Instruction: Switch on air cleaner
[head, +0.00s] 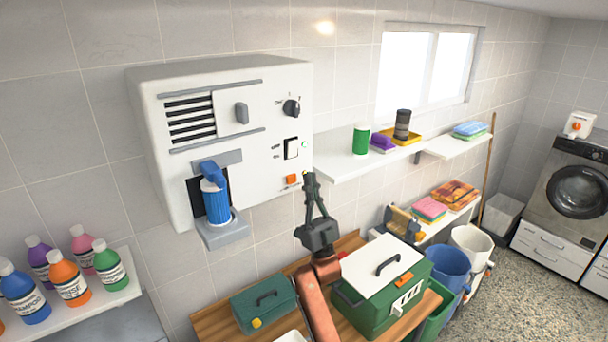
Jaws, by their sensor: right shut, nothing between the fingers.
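The air cleaner (225,85) is a white box on the tiled wall. My right gripper (311,178) is shut and empty, pointing up at the box's lower right corner, just right of the orange button. I cannot tell whether it touches the box. My left gripper is out of view.
A wooden bench (211,325) below carries a teal case (264,303) and a green toolbox with a white lid (383,275). A wall shelf (345,165) with a green can (361,139) is right of the box. Bottles (70,283) stand at left.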

